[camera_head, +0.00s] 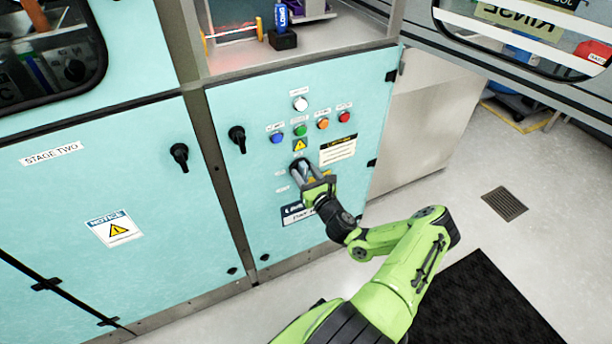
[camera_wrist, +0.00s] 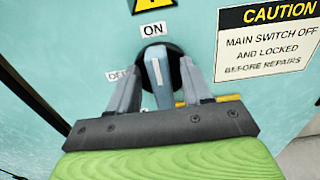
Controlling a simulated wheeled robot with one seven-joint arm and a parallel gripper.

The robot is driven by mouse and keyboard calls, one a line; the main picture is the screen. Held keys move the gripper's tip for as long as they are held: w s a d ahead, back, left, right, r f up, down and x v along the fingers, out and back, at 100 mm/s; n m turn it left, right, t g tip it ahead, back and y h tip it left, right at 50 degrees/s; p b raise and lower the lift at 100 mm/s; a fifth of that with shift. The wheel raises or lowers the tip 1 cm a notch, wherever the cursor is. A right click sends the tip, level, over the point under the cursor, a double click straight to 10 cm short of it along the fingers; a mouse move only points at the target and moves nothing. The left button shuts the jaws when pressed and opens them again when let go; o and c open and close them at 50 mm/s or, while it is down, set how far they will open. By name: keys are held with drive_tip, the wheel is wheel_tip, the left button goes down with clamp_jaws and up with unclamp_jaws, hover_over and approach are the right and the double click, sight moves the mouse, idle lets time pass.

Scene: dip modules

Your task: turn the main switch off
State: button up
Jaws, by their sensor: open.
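The main switch (camera_wrist: 153,70) is a grey lever with a white line on a round black base, on the teal cabinet door. Its handle points up at the ON label (camera_wrist: 153,30). A second label, partly hidden, sits to its left and seems to read OFF. My gripper (camera_wrist: 160,85) is open, with one finger on each side of the handle. Whether the fingers touch it I cannot tell. In the head view my gripper (camera_head: 305,176) is at the switch, and hides most of it.
A CAUTION label (camera_wrist: 268,40) is right of the switch. Blue (camera_head: 278,138), green (camera_head: 299,130), orange (camera_head: 323,124) and red (camera_head: 344,117) buttons sit above, under a white one (camera_head: 300,104). A black door handle (camera_head: 237,138) sticks out at left.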

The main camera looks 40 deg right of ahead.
clamp_jaws()
drive_tip(key=shift+r+n, duration=0.1)
drive_tip(key=shift+n, duration=0.2)
drive_tip(key=n, duration=0.1)
drive_tip(key=n+p, duration=0.1)
drive_tip(key=n, duration=0.2)
drive_tip(key=shift+a+n+p, duration=0.25)
drive_tip(key=shift+n+p, duration=0.05)
drive_tip(key=n+p, duration=0.1)
drive_tip(key=n, duration=0.3)
drive_tip(key=shift+w+a, duration=0.1)
drive_tip(key=shift+a, duration=0.1)
drive_tip(key=n, duration=0.1)
drive_tip(key=n+p, duration=0.1)
drive_tip(key=n, duration=0.2)
drive_tip(key=shift+a+f+n+p, duration=0.1)
drive_tip(key=shift+f+n+p, duration=0.2)
drive_tip(key=shift+n, duration=0.1)
drive_tip(key=shift+f+n+p, duration=0.2)
drive_tip(key=shift+n+p, duration=0.4)
drive_tip(key=shift+n, duration=1.4)
